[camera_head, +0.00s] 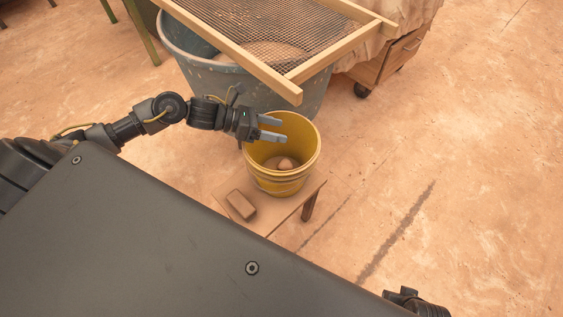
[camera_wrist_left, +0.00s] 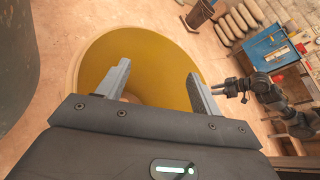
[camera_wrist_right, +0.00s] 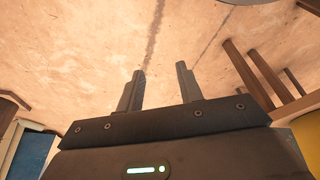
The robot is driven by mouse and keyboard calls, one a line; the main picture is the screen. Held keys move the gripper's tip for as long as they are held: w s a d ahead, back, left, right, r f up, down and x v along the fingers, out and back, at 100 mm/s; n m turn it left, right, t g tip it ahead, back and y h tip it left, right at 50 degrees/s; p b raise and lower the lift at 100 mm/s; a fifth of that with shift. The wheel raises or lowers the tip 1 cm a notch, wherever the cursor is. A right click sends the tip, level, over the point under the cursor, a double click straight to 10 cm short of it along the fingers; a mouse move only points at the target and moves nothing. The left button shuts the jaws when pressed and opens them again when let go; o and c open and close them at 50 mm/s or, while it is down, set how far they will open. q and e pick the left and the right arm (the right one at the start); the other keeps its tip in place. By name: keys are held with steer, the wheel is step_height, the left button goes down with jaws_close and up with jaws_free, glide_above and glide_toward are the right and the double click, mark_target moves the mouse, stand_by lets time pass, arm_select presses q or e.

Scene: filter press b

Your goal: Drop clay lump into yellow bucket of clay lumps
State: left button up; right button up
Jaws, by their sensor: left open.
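The yellow bucket (camera_head: 306,171) stands on a small wooden stool, and its yellow inside (camera_wrist_left: 150,50) fills much of the left wrist view. A round brown clay lump (camera_head: 286,163) lies inside, low in the bucket. My left gripper (camera_head: 283,129) is open and empty over the bucket's opening, its two fingers apart above the lump. My right gripper (camera_wrist_right: 160,70) is open with nothing between its fingers, over bare floor. In the head view only a bit of my right arm shows at the bottom edge.
A brown block (camera_head: 241,204) lies on the stool (camera_head: 291,207) beside the bucket. A large grey tub (camera_head: 190,60) with a wooden-framed mesh screen (camera_head: 285,85) stands close behind. A wheeled wooden cabinet (camera_head: 390,58) is at the back. The floor to the right is clear.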

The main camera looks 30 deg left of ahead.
arm_select(q)
steer(key=v, duration=1)
steer(key=shift+s+a+r, duration=0.15)
steer(key=shift+s+a, duration=0.05)
steer(key=shift+a, duration=0.1)
arm_select(e)
steer(key=shift+r, duration=0.25)
